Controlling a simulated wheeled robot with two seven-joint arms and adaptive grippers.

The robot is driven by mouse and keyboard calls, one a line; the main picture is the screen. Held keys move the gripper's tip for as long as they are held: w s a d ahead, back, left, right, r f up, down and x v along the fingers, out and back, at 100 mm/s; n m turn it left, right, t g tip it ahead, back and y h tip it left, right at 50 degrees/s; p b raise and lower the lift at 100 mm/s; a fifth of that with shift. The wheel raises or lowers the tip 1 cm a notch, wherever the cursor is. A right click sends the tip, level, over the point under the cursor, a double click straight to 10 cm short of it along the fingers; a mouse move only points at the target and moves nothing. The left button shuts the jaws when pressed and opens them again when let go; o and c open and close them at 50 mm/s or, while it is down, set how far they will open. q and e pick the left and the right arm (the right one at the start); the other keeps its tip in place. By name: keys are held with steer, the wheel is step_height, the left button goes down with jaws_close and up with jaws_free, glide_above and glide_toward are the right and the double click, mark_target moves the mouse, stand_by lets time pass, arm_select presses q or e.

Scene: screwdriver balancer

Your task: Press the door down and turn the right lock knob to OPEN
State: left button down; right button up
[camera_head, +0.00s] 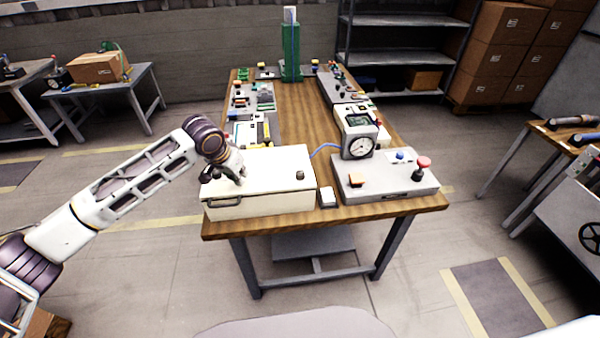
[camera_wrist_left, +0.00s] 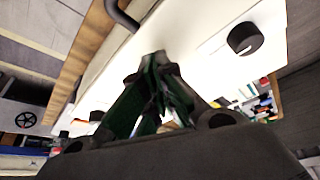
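The white box with its door (camera_head: 265,165) stands at the front left of the wooden table, the door lying about flat on top. A dark handle (camera_head: 224,201) is on its front; it also shows in the wrist view (camera_wrist_left: 122,15). The right lock knob (camera_head: 300,174) is a dark round knob on the right of the door. The left knob (camera_head: 206,178) is partly beside my wrist and looks large in the wrist view (camera_wrist_left: 245,38). My left gripper (camera_head: 242,182) points down at the door's left half, its fingers together and empty; contact is unclear. My right gripper is not in view.
A small white block (camera_head: 327,196) sits right of the box. Several devices line the table's sides, and a green tower (camera_head: 291,52) stands at the back.

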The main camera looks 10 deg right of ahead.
arm_select(q)
steer(key=shift+f, duration=0.9)
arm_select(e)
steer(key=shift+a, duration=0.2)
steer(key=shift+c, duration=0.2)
